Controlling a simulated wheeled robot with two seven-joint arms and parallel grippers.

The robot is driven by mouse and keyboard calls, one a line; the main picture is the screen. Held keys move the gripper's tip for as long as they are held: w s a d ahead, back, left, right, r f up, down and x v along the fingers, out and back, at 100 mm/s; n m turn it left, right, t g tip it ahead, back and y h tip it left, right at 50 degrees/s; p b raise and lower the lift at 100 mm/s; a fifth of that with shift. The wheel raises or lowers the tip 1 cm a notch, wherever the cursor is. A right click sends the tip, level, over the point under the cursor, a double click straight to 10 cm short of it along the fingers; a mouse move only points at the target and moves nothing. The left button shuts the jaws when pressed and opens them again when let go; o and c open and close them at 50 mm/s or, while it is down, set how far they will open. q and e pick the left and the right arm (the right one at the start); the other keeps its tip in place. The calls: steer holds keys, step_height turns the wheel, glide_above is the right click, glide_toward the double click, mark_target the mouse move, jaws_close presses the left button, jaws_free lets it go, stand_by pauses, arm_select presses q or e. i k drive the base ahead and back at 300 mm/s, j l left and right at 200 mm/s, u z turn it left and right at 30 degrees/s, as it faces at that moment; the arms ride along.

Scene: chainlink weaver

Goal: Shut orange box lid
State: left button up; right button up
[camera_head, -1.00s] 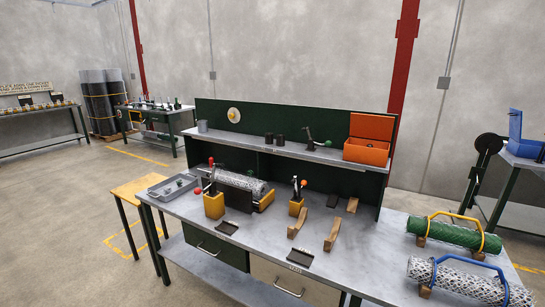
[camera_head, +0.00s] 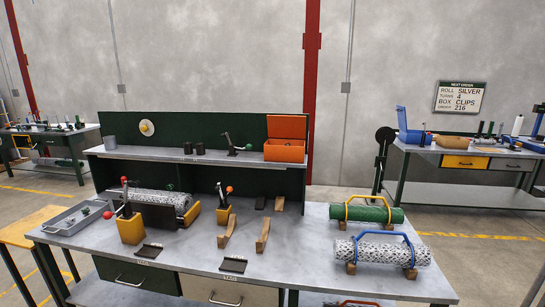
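An orange box (camera_head: 284,150) stands at the right end of the raised shelf on the workbench. Its lid (camera_head: 287,126) is open and stands upright along the back edge. What lies inside the box is too small to tell. Neither of my grippers shows in the head view.
The shelf (camera_head: 215,156) also bears dark cups and a small lever tool (camera_head: 235,146) left of the box. On the bench (camera_head: 300,237) below are a mesh roll (camera_head: 165,202), a green roll (camera_head: 368,213) and a silver roll (camera_head: 385,251). A blue open box (camera_head: 410,128) stands on another table.

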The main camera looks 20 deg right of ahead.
mark_target(278, 126)
steer(key=l+u, duration=0.15)
steer(key=l, duration=0.4)
steer(key=l+u, duration=0.15)
steer(key=l, duration=0.45)
steer(key=l+u, duration=0.15)
steer(key=l, duration=0.4)
steer(key=l+u, duration=0.2)
steer(key=l, duration=0.4)
steer(key=k+l+u, duration=0.15)
steer(key=l, duration=0.4)
steer(key=k+l+u, duration=0.15)
steer(key=l, duration=0.35)
steer(key=k+l+u, duration=0.15)
steer(key=l, duration=0.4)
steer(key=k+l+u, duration=0.15)
steer(key=l, duration=0.35)
